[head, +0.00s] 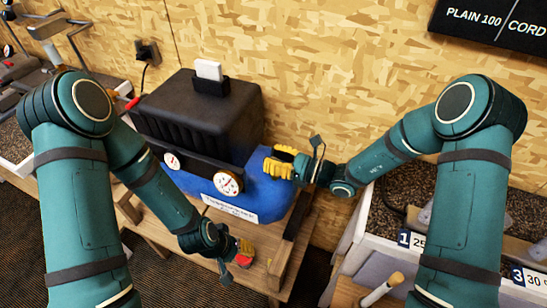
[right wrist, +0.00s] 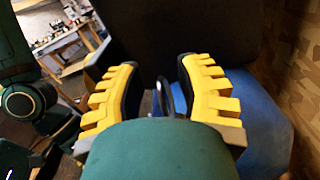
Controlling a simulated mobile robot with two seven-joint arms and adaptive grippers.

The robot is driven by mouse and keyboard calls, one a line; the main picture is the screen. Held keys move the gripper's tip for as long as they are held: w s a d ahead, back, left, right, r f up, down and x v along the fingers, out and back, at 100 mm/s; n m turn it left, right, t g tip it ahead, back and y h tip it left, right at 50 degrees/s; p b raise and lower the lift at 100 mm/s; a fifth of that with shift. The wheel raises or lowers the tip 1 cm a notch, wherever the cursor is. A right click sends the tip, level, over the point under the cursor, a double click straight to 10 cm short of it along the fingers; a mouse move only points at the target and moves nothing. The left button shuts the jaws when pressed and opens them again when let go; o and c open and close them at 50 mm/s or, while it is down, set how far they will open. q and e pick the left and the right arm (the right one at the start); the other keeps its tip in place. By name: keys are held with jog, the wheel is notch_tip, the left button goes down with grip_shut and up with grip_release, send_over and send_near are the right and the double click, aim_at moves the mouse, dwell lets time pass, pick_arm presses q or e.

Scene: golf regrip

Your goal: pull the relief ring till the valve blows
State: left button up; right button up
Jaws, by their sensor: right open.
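The compressor has a blue tank (head: 265,198) and a black ribbed cover (head: 195,115), and stands on a wooden stand. My right gripper (head: 280,163) is at the tank's right end, its yellow fingers close to the blue surface. In the right wrist view my right gripper (right wrist: 160,90) is open, with its fingers apart on both sides. A small dark ring (right wrist: 178,98) shows between them, partly hidden by the gripper body; it does not look gripped. The ring is hidden in the head view. My left gripper (head: 245,250) is low in front of the tank; its finger opening is unclear.
Two round gauges, one larger (head: 229,182) and one smaller (head: 171,161), sit on the compressor's front. A wooden wall (head: 330,70) is close behind. A numbered bench (head: 385,225) stands to the right. A wall outlet with a plug (head: 148,52) is behind left.

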grip_shut()
jog(key=shift+r+p, duration=0.55)
jog(key=shift+r, duration=0.25)
jog(key=c, duration=0.6)
grip_release()
jog(key=shift+f, duration=0.1)
grip_release()
